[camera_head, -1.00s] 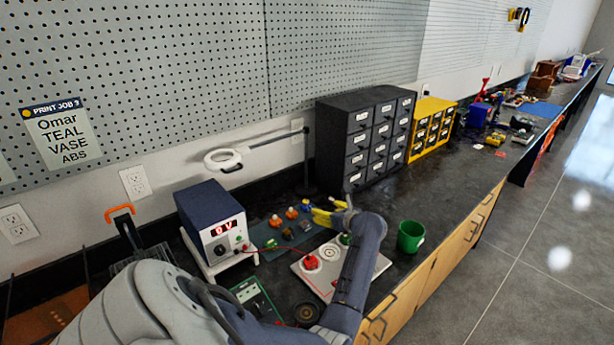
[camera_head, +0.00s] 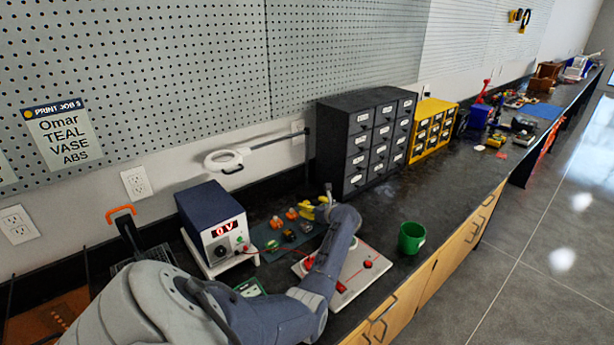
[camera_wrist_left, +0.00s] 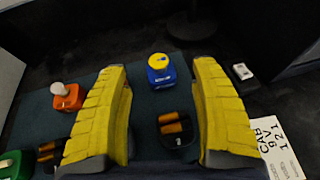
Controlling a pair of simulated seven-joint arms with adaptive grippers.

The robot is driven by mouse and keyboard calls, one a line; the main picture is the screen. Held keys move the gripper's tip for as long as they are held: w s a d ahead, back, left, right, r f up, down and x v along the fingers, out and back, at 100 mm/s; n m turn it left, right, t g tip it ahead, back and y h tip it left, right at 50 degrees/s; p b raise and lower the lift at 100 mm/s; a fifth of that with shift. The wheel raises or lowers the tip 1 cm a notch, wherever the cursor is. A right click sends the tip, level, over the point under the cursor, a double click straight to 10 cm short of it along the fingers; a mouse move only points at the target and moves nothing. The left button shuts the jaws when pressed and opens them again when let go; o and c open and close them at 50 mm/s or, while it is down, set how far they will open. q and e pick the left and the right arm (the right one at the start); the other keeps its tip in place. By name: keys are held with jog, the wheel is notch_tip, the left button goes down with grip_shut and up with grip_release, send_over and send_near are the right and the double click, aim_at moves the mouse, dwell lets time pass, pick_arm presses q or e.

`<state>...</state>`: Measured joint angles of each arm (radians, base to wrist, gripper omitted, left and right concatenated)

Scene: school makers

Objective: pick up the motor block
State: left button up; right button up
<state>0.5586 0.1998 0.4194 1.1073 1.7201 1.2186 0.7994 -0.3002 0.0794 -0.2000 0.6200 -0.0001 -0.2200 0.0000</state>
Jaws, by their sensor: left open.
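A blue block with a round yellow top, which looks like the motor block (camera_wrist_left: 158,78), stands upright on the teal mat (camera_wrist_left: 150,105) in the left wrist view. It shows in the gap between my fingers, beyond the fingertips, and nothing touches it. My left gripper (camera_wrist_left: 160,95) has two ribbed yellow fingers, wide apart and empty. In the head view my left gripper (camera_head: 314,210) is over the far right end of the mat (camera_head: 262,236). I cannot make out the blue block there. My right gripper is not in view.
A black holder with two copper-coloured cells (camera_wrist_left: 177,130) is nearer between the fingers. An orange block with a white knob (camera_wrist_left: 68,97) is left of them. A power supply (camera_head: 215,228), black drawer cabinet (camera_head: 365,140) and green cup (camera_head: 412,238) surround the work area.

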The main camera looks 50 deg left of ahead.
aim_at(308, 204)
pick_arm(q)
jog(key=x, duration=0.3)
jog(key=shift+a+f, duration=0.25)
jog(key=shift+a, duration=0.2)
jog(key=shift+f, duration=0.1)
jog(key=shift+c, duration=0.3)
jog(key=c, duration=0.4)
grip_shut()
jog(key=shift+w, duration=0.1)
